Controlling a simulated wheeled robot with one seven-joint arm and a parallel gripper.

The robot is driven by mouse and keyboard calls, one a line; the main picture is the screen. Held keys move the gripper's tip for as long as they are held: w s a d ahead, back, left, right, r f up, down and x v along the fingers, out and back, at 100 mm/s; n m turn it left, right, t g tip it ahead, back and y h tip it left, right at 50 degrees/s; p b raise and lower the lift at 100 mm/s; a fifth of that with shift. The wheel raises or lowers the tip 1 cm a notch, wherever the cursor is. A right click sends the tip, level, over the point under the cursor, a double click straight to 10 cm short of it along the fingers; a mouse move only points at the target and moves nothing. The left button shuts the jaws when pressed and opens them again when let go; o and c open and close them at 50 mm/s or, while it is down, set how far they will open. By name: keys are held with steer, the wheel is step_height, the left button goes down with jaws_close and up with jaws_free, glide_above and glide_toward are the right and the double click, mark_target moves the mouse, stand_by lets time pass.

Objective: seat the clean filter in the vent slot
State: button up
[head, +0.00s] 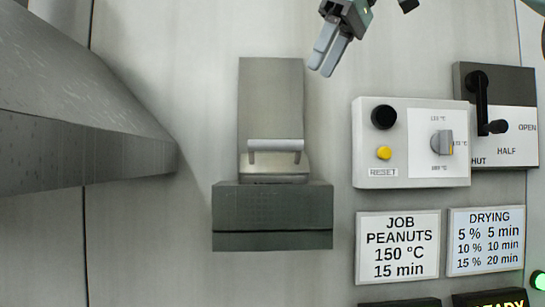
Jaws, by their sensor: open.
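A dark grey box (272,231), which looks like the vent slot housing, is on the pale wall at the middle. A light bar handle (275,146) stands just above its top, with a thin pale edge (274,179) below it at the box's top. This looks like a filter in the slot; how deep it sits and whether it is clean I cannot tell. A flat grey plate (271,95) rises behind the handle. My gripper (327,62) is at the top, above and right of the handle, apart from it. It is open, with nothing seen between its fingers.
A large dark grey sloped body (75,125) juts in at the left. At right are a control box (411,170) with knobs, a black lever (482,100) on its plate, and two signs (397,247). The wall between plate and control box is clear.

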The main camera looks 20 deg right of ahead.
steer(key=w+n+g+p, duration=0.1)
steer(key=n+p, duration=0.1)
steer(key=n, duration=0.4)
steer(key=n+b, duration=0.1)
glide_toward(275, 144)
steer(key=shift+g, duration=0.3)
steer(key=x, duration=0.5)
steer(key=shift+w+d+r, duration=0.1)
steer(key=shift+w+d, duration=0.2)
steer(key=shift+w, duration=0.05)
steer(key=shift+w+p+x, duration=0.15)
steer(key=shift+p+x, duration=0.25)
steer(key=shift+x, duration=0.95)
steer(key=shift+w+p+x, duration=0.15)
steer(key=shift+p+x, duration=0.2)
steer(key=shift+x, duration=1)
steer(key=shift+r, duration=0.15)
jaws_close()
